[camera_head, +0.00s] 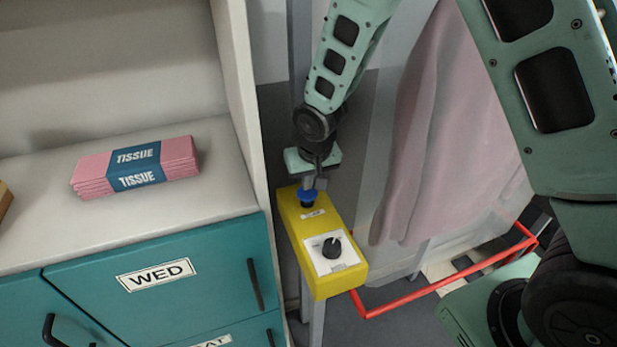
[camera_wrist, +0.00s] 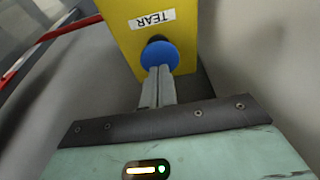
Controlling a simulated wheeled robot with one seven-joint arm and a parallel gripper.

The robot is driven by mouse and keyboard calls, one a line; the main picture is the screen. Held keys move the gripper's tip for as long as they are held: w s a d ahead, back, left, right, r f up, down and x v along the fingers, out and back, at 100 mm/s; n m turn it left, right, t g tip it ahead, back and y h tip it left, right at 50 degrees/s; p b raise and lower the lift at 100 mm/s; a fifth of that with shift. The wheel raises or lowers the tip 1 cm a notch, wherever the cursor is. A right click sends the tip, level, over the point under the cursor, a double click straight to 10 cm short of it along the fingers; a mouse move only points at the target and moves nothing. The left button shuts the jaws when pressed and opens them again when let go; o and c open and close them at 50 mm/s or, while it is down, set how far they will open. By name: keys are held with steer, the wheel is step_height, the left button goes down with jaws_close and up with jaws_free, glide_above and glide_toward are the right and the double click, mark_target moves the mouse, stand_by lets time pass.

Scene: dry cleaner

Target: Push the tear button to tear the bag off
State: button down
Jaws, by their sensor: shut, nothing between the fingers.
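The blue tear button (camera_head: 307,197) sits on top of a yellow control box (camera_head: 292,218) on a post. In the wrist view the button (camera_wrist: 160,55) is below the label "TEAR" (camera_wrist: 152,19), on the yellow box face (camera_wrist: 119,30). My gripper (camera_wrist: 159,70) is shut and empty, its fingertips overlapping the near edge of the button; contact or a small gap cannot be told. In the head view my gripper (camera_head: 312,182) is just behind the button. A pink bag or draped cover (camera_head: 455,120) hangs at the right.
A black rotary knob (camera_head: 331,247) is on the box's near end. A red bar (camera_head: 430,290) runs right from the box. A teal cabinet (camera_head: 215,250) with a shelf holding pink tissue packs (camera_head: 95,176) stands close at the left.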

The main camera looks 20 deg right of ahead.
mark_target(309, 193)
steer(key=shift+f, duration=0.3)
step_height(309, 193, down, 3)
steer(key=b, duration=0.3)
steer(key=shift+s, duration=0.1)
steer(key=shift+s+f, duration=0.1)
steer(key=shift+f, duration=0.1)
stand_by(0.4)
steer(key=r+p, duration=0.2)
steer(key=r, duration=0.1)
steer(key=r+p, duration=0.1)
steer(key=shift+w+r, duration=0.25)
steer(key=shift+r, duration=0.1)
steer(key=shift+s+r+b, duration=0.1)
steer(key=shift+r+b, duration=0.2)
steer(key=b+v, duration=0.2)
steer(key=v, duration=0.7)
steer(key=shift+r+b, duration=0.15)
steer(key=shift+b, duration=0.15)
